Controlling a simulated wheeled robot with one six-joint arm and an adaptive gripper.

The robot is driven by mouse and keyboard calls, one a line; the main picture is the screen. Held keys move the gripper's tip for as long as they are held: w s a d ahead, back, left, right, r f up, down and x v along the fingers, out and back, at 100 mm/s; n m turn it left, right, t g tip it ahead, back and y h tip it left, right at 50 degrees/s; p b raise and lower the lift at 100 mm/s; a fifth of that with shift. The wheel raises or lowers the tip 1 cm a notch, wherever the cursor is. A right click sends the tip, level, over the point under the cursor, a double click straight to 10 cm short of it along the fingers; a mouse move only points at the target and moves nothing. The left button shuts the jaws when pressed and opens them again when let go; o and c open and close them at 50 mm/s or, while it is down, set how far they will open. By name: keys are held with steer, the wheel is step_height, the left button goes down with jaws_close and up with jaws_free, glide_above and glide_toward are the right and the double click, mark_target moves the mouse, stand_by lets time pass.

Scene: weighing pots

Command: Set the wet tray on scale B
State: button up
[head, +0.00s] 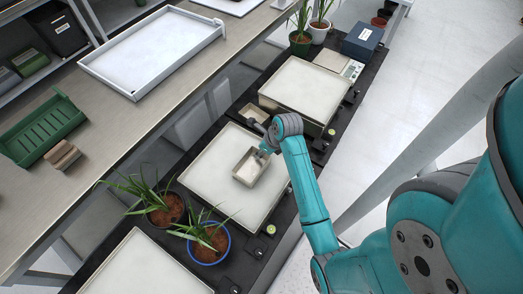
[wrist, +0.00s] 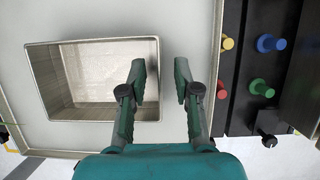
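A small beige rectangular tray (head: 240,179) rests on the pale plate of the middle scale (head: 203,176). In the wrist view the tray (wrist: 75,125) has a mottled, shiny floor that looks wet. My gripper (wrist: 161,80) is open at the tray's right wall. One finger is over the tray's inside and the other is outside, with gaps to the wall between them. In the head view my gripper (head: 263,153) is at the tray's upper right edge. Two more large scales show, a far one (head: 305,86) and a near one (head: 140,270). I cannot read which is B.
A second small tray (head: 253,112) sits between the far and middle scales. A red-brown pot (head: 167,212) and a blue pot (head: 208,243) with leafy plants stand near the middle scale's front edge. A white tray (head: 150,55) and green rack (head: 38,128) lie on the left bench.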

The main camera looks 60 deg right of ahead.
steer(key=shift+r, duration=0.1)
steer(key=v, duration=1.2)
steer(key=s+a+f+n+t, duration=0.1)
steer(key=s+a+f+n, duration=0.1)
steer(key=a+n, duration=0.3)
steer(key=s+a+f+n+t+h, duration=0.1)
steer(key=s+a+f+n, duration=0.1)
steer(key=a+n, duration=0.3)
steer(key=s+a+f+n+t+h, duration=0.1)
steer(key=s+a+f+n+t, duration=0.1)
steer(key=a+n, duration=0.3)
steer(key=shift+s+a+f+n, duration=0.3)
steer(key=shift+a+f, duration=0.05)
steer(key=shift+a, duration=0.1)
steer(key=s+a+r+n+t, duration=0.3)
steer(key=s+r+n, duration=0.4)
steer(key=n, duration=0.3)
steer(key=s+a+r+n+t+y, duration=0.1)
steer(key=s+a+r+n+t, duration=0.2)
steer(key=n, duration=0.7)
steer(key=s+a+r, duration=0.2)
steer(key=s+r, duration=0.2)
steer(key=s, duration=0.1)
steer(key=shift+s+a+r+y, duration=0.2)
steer(key=shift+s+a+y, duration=0.05)
steer(key=shift+s+y, duration=0.05)
steer(key=shift+o, duration=0.3)
